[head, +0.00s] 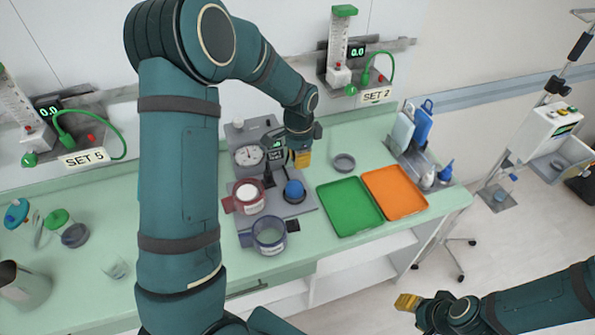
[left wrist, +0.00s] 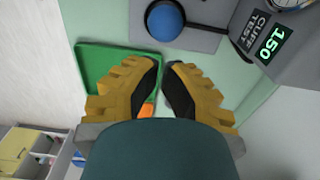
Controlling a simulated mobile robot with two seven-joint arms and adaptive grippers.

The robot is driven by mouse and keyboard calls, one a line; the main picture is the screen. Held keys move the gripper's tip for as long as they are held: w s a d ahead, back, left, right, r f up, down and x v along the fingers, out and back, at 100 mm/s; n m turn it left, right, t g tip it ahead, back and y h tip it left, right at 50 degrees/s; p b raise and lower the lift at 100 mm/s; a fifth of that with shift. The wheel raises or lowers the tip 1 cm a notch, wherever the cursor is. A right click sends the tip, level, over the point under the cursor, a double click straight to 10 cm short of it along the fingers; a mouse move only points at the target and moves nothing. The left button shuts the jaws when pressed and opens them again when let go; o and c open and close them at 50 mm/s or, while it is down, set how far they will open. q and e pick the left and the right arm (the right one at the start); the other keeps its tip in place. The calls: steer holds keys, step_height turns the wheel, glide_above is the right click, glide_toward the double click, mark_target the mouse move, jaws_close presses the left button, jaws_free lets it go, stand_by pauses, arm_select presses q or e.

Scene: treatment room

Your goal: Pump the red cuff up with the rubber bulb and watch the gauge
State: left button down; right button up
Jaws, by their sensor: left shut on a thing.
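The red cuff (head: 232,203) sits around a pale cylinder on the grey base plate. The round gauge (head: 249,155) stands behind it; its needle is too small to read. The blue rubber bulb (head: 294,189) stands on the plate right of the red cuff. It also shows at the top of the left wrist view (left wrist: 165,20), apart from the fingertips. My left gripper (head: 303,158) is beyond the bulb, its fingers (left wrist: 163,68) close together; what they hold I cannot make out. My right gripper (head: 405,303) is low at the right, away from the bench; its opening is unclear.
A blue cuff (head: 268,238) is in front of the red one. A box labelled CUFF TEST (left wrist: 262,38) displays 150. A green tray (head: 350,206) and an orange tray (head: 395,192) lie to the right, with a grey dish (head: 343,162) behind.

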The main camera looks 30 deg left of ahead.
mark_target(298, 185)
arm_select(q)
steer(key=shift+a+r, duration=0.1)
steer(key=shift+r, duration=1.55)
arm_select(e)
steer(key=shift+f, duration=0.1)
arm_select(q)
steer(key=r+b, duration=0.1)
steer(key=b, duration=1.2)
steer(key=shift+s+r+b, duration=0.1)
steer(key=shift+r+b, duration=0.2)
steer(key=shift+r, duration=0.05)
arm_select(e)
step_height(298, 185, down, 14)
steer(key=s, duration=0.2)
steer(key=shift+a+f+g, duration=0.15)
steer(key=shift+a+g, duration=0.25)
steer(key=shift+a, duration=0.05)
arm_select(q)
step_height(298, 185, down, 14)
steer(key=b, duration=0.3)
steer(key=shift+r+b, duration=0.1)
steer(key=shift+b, duration=0.25)
arm_select(e)
steer(key=f, duration=0.3)
steer(key=shift+w+f, duration=0.25)
steer(key=shift+f, duration=0.1)
